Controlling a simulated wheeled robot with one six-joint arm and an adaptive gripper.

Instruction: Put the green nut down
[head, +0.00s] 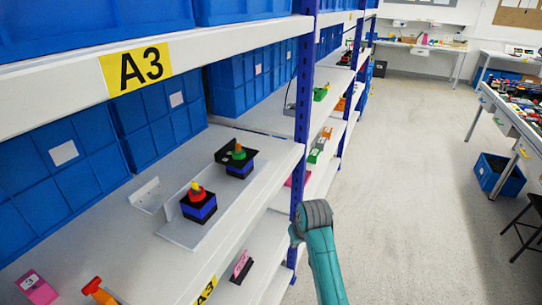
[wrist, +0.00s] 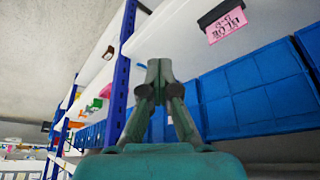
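A green ring-shaped part, which may be the green nut (head: 239,154), sits on a black-and-blue switch block (head: 240,169) on the A3 shelf, with a small red-orange tip above it. A second black-and-blue block (head: 198,208) stands nearer, with a red part and a yellow top. My gripper (wrist: 159,66) shows in the wrist view with its fingertips together. No green nut shows between them. In the head view my teal arm is at the lower middle, right of the shelf post, and the fingers are not visible there.
The A3 shelf (head: 110,222) has a grey plate under the blocks and a white bracket (head: 150,195) beside them. A blue post (head: 302,120) stands at the shelf's front edge. Blue bins (head: 158,115) line the back. The aisle floor (head: 420,180) at right is clear.

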